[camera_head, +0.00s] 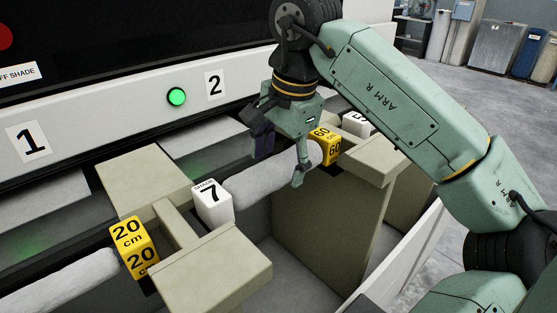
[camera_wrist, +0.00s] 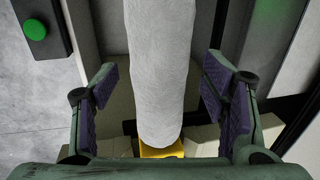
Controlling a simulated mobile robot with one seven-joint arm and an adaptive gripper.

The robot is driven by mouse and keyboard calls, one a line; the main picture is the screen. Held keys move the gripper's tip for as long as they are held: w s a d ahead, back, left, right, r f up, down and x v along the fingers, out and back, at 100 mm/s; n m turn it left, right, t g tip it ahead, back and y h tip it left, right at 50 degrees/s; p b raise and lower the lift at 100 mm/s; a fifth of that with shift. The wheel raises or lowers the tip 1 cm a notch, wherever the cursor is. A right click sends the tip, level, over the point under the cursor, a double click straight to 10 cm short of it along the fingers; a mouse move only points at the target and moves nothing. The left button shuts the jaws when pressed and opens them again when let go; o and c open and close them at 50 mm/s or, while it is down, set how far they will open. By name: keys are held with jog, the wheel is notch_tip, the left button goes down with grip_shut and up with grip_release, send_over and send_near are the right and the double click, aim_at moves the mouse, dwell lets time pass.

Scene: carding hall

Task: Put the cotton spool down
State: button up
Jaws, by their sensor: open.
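A white cotton spool (camera_head: 262,178) lies level in the bay under number 2, between a white block marked 7 (camera_head: 212,204) and a yellow block marked 60 (camera_head: 327,146). My gripper (camera_head: 282,154) is open over its right part, with one finger on each side. In the wrist view the spool (camera_wrist: 160,65) runs lengthwise between the open purple-padded fingers, with a visible gap on both sides. A second white spool (camera_head: 60,284) lies at the lower left, ending at a yellow block marked 20 cm (camera_head: 134,247).
Beige supports (camera_head: 215,270) flank the bay, with another beige support (camera_head: 370,158) at the right. The machine front carries number plates 1 (camera_head: 28,143) and 2 (camera_head: 215,84) and a lit green button (camera_head: 176,96). Open floor lies to the right; bins (camera_head: 495,50) stand far back.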

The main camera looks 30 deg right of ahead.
notch_tip(320, 180, up, 10)
jog(key=s+p, duration=0.2)
jog(key=p, duration=0.4)
jog(key=shift+d, duration=0.15)
jog(key=shift+f, duration=0.2)
